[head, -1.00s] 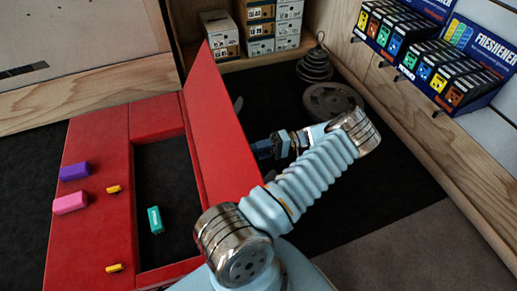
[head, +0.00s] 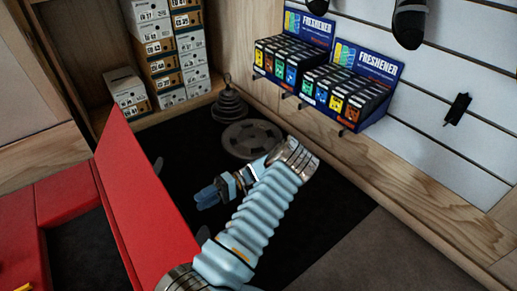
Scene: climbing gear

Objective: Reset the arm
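My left arm, light blue with a ribbed sleeve and metal joints, rises from the bottom and bends back at the upper joint. My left gripper (head: 208,195) has dark blue fingers and points left, above the dark floor and to the right of the raised red lid (head: 143,200). It is small and seen from the side, so I cannot tell whether its fingers are apart. I see nothing held in it. My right gripper is not in view.
The red case (head: 22,232) lies at the lower left. A weight plate (head: 252,139) and a stack of dark discs (head: 229,102) stand behind the gripper. Shoe boxes (head: 160,62) are at the back. Freshener displays (head: 345,88) line the right wall. Dark floor at right is clear.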

